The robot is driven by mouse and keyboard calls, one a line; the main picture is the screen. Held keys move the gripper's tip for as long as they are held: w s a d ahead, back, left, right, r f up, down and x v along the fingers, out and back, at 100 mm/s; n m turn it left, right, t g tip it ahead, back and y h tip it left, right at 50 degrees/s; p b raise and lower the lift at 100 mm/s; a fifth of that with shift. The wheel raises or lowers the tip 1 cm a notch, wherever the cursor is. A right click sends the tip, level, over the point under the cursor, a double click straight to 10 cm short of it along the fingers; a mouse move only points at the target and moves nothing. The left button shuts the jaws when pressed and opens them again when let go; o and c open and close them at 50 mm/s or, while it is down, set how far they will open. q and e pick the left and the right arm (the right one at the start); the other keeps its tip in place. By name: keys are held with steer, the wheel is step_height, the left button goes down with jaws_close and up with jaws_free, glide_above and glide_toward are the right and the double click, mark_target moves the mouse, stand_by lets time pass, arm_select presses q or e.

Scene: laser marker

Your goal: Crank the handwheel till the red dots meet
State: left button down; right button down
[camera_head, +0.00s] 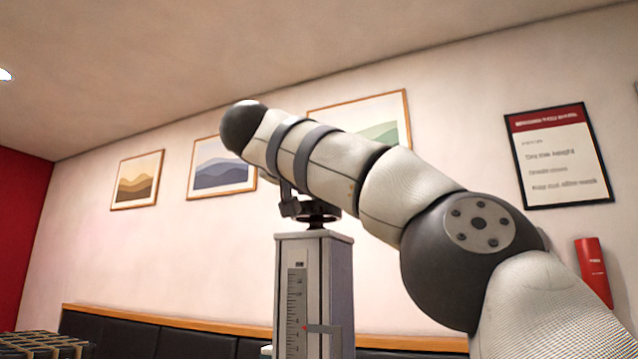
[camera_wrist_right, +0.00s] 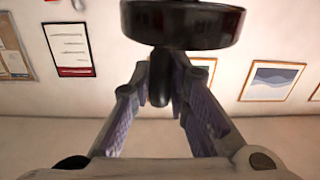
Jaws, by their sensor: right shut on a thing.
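The handwheel (camera_head: 320,222) is a dark wheel on top of a grey column (camera_head: 340,290). In the right wrist view the handwheel (camera_wrist_right: 180,24) is a black disc across the top, with a dark handle (camera_wrist_right: 158,85) sticking out from it. My right gripper (camera_wrist_right: 160,68) has its two fingers on either side of that handle and is shut on it. In the head view my right gripper (camera_head: 292,206) is small and partly hidden by my arm. A small red mark (camera_head: 305,328) shows on the column's scale. I cannot make out two red dots. My left gripper is out of view.
A vertical scale (camera_head: 297,300) with a grey pointer (camera_head: 325,329) is on the column's front. A dark padded bench (camera_head: 180,340) runs along the wall behind. A red extinguisher (camera_head: 592,268) is at right. A dark gridded thing (camera_head: 45,346) is at lower left.

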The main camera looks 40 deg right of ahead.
steer(key=c, duration=1.5)
jaws_free()
steer(key=shift+w, duration=0.15)
steer(key=shift+c, duration=0.2)
steer(key=v, duration=1.2)
